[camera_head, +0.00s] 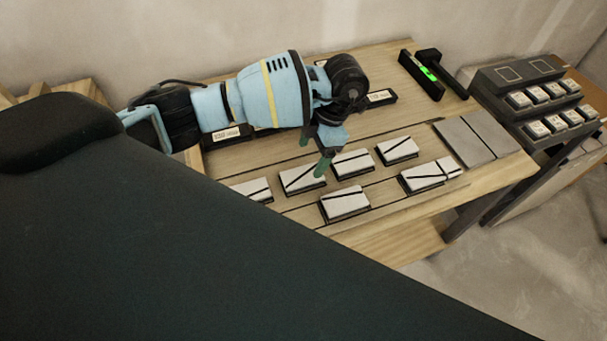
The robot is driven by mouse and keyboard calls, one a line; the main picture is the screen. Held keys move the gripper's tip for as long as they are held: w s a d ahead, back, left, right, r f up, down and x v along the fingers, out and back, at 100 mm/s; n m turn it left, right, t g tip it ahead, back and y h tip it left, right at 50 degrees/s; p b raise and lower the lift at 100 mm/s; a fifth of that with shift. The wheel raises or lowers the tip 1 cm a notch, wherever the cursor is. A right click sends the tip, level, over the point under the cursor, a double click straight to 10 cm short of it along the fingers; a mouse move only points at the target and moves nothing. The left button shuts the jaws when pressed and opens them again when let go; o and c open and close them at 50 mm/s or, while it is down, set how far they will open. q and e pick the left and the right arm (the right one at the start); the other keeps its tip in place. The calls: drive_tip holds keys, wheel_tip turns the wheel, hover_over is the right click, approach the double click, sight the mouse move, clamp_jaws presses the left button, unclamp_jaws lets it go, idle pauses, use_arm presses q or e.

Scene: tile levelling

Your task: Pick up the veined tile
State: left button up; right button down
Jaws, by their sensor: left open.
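Several white tiles with dark diagonal lines lie on the wooden table, among them a tile (398,147) at the back right, a tile (352,161) in the middle, a tile (302,178) to its left and a tile (345,203) in front. I cannot tell which one is the veined tile. My left gripper (313,155) is open and points down, with its green fingertips just above or behind the left and middle tiles. Nothing shows between its fingers. My right gripper is out of view.
Grey slabs (478,138) lie at the table's right. A level with a green light (428,73) stands at the back. A dark rack (538,97) with several small blocks is at the far right. Black holders with white labels (380,96) lie behind my arm. A large dark shape covers the lower left.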

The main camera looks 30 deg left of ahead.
sight(303, 176)
use_arm(q)
drive_tip(key=shift+x, duration=0.85)
drive_tip(key=shift+f, duration=0.25)
drive_tip(key=x, duration=0.5)
drive_tip(key=shift+s+r+p, duration=0.1)
drive_tip(key=shift+s+p, duration=0.05)
drive_tip(key=shift+p, duration=0.15)
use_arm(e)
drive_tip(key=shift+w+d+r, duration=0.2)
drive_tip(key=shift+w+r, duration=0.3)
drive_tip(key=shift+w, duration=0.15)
use_arm(q)
drive_tip(key=c, duration=1.1)
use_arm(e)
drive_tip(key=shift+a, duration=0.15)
use_arm(q)
drive_tip(key=shift+r, duration=0.1)
